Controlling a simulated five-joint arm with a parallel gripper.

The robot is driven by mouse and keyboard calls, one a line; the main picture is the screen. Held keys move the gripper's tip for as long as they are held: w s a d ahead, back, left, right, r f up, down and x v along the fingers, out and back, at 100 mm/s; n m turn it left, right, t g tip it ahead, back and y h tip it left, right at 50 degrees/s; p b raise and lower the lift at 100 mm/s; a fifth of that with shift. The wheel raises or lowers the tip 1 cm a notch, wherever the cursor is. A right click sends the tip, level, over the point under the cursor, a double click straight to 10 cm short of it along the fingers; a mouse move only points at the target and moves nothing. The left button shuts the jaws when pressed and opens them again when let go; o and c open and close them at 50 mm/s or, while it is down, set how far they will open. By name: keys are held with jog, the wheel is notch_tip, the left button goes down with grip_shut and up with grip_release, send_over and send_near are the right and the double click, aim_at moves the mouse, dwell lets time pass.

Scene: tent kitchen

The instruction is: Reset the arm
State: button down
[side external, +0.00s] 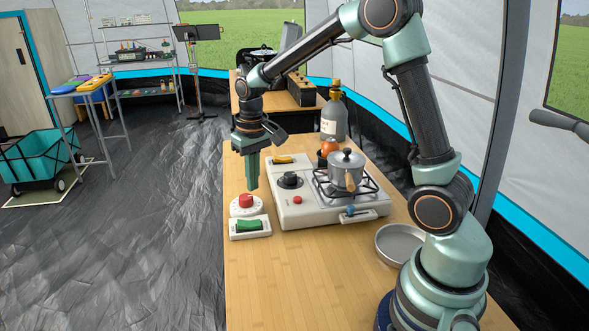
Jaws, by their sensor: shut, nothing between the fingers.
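My gripper (252,178) points down above the left side of the wooden table (300,275). Its green fingers are shut together with nothing between them. The fingertips appear just above or behind a red round knob on a white base (243,206); I cannot tell the exact gap. My arm arches from its base at the right front, up over the table and down to the left.
A white camp stove (315,208) with a lidded pot (346,168) stands mid-table. A switch box with a green rocker (250,227) lies in front of the red knob. A large bottle (334,118) stands behind, a round metal pan (399,243) right. The table front is clear.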

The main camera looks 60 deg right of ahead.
jog(key=s+a+r+n+t, duration=0.1)
jog(key=s+a+r+t, duration=0.1)
jog(key=s+r, duration=0.3)
jog(key=s+a+r+n+t, duration=0.1)
jog(key=s+a+r+t, duration=0.1)
jog(key=s+r, duration=0.3)
jog(key=s+a, duration=0.1)
jog(key=s, duration=0.2)
jog(key=shift+s+a+r+t, duration=0.25)
jog(key=shift+s+r+t, duration=0.05)
jog(key=shift+s+r, duration=0.1)
jog(key=c, duration=1.5)
grip_release()
jog(key=shift+s+n, duration=0.2)
jog(key=shift+n, duration=0.1)
jog(key=o, duration=1.5)
jog(key=shift+w+d+r+m, duration=0.4)
jog(key=shift+w+d+r, duration=0.15)
jog(key=shift+w+r, duration=0.2)
jog(key=w+d+r+m+g, duration=0.35)
jog(key=w+d+m, duration=0.25)
jog(key=w+d, duration=0.8)
jog(key=w+d+f+m+g, duration=0.15)
jog(key=d+f, duration=0.25)
jog(key=d, duration=0.5)
notch_tip(320, 180, down, 10)
jog(key=shift+s+f+m, duration=0.2)
jog(key=shift+f+m, duration=0.05)
jog(key=shift+m, duration=0.1)
